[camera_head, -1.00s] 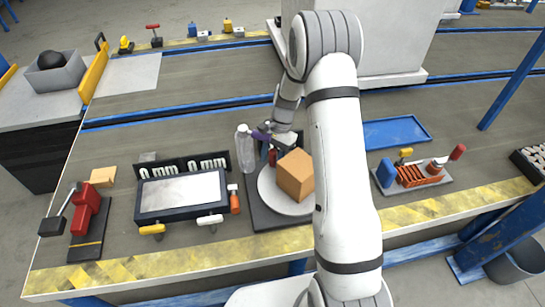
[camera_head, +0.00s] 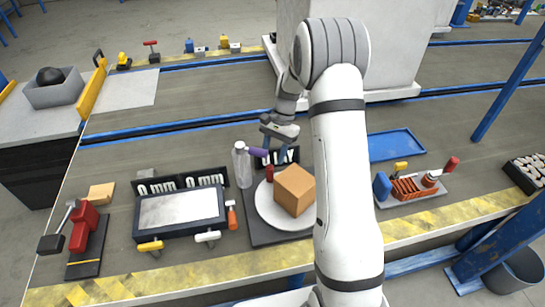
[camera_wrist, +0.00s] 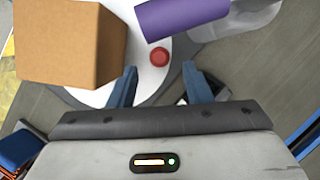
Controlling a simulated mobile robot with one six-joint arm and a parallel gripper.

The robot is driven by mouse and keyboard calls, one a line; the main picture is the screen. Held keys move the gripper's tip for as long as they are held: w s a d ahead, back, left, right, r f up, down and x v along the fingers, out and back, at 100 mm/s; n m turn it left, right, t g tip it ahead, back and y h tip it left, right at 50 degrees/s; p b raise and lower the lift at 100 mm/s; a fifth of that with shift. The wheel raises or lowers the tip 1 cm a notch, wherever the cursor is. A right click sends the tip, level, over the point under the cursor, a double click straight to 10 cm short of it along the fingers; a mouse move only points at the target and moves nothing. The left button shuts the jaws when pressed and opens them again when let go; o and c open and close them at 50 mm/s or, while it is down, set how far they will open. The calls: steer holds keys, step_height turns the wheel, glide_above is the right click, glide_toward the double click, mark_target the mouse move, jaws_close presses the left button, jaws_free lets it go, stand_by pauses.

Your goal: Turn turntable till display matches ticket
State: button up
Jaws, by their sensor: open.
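The turntable (camera_head: 270,213) is a white disc on a dark base, with a cardboard box (camera_head: 294,191) on it. A small red knob (camera_wrist: 158,57) stands on the disc near its rim; in the head view the red knob (camera_head: 269,173) is left of and behind the box. My gripper (camera_wrist: 160,86) is open and empty, its two blue fingers apart and pointing toward the knob. In the head view my gripper (camera_head: 275,148) is above the disc's back edge. A black display (camera_head: 291,156) behind the turntable is partly hidden by my fingers, its reading unclear. I cannot identify a ticket.
A clear bottle (camera_head: 242,165) and a purple object (camera_head: 258,152) stand close left of my gripper. A blue tray (camera_head: 396,145) lies right of my arm.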

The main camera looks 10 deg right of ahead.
steer(key=shift+c, duration=0.2)
